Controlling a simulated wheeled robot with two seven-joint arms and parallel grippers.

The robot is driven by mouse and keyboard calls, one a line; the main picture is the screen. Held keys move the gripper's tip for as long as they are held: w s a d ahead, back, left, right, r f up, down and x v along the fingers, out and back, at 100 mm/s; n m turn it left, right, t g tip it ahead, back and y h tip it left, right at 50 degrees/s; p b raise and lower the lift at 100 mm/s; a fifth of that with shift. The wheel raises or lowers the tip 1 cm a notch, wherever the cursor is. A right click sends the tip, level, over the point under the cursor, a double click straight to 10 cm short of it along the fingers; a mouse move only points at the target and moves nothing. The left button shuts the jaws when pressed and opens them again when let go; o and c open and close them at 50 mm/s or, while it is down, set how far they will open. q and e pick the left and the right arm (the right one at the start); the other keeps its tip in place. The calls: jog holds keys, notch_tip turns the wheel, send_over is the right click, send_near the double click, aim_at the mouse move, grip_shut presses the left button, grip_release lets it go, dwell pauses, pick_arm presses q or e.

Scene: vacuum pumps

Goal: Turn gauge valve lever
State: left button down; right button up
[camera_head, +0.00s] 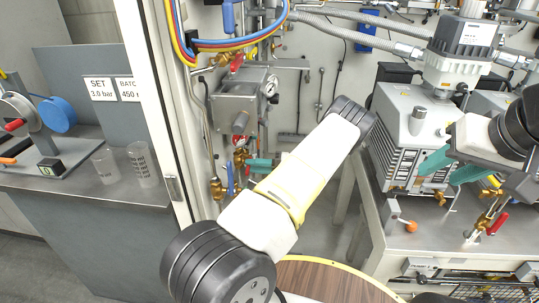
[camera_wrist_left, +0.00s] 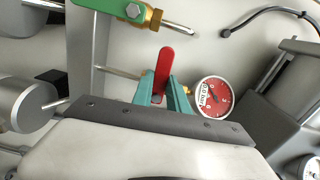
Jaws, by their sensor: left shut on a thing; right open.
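The red valve lever (camera_wrist_left: 165,64) stands up between the teal fingers of my left gripper (camera_wrist_left: 167,88) in the left wrist view, and the gripper is shut on it. A red-faced gauge (camera_wrist_left: 214,97) sits just right of the fingers. In the head view my left gripper (camera_head: 252,164) reaches the valve group on the panel; my forearm is in front of part of it, and I cannot make out the held lever there. My right gripper (camera_head: 449,168) is open at the right, in front of the pump, with nothing seen between its fingers.
A grey box with a round gauge (camera_head: 271,86) is above the valve group. A brass valve with a green handle (camera_wrist_left: 134,10) is close above the fingers. A pump (camera_head: 413,140) stands on the right bench. Beakers (camera_head: 141,164) stand on the left counter.

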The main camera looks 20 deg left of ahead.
pick_arm(q)
jog(key=c, duration=1.3)
grip_release()
jog(key=shift+m, duration=0.3)
jog(key=shift+o, duration=0.2)
jog(key=shift+w+d, duration=0.1)
jog(key=shift+d, duration=0.1)
jog(key=shift+v, duration=0.8)
jog(key=v, duration=0.6)
